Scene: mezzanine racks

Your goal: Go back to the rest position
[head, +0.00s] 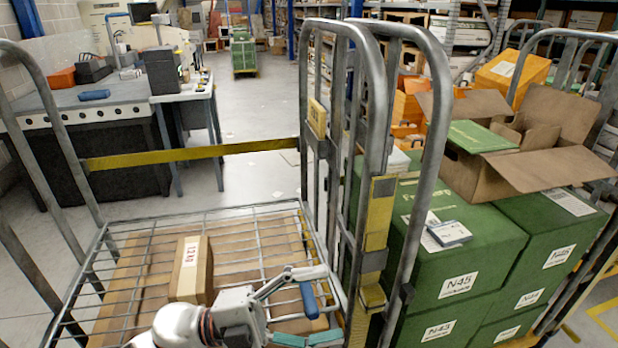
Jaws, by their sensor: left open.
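My left gripper (316,320) is at the bottom centre of the head view, low over the wire shelf of a roll cage (210,217). A brown box (196,268) marked 12KG stands on the shelf just left of the gripper, apart from the fingers. My right gripper is out of view.
Tubular cage sides (372,120) rise close right of my gripper, and a yellow strap (190,156) crosses behind. Green crates (450,250) with an open carton (540,150) stand right. A workbench (90,115) stands left. Open floor (255,115) lies beyond.

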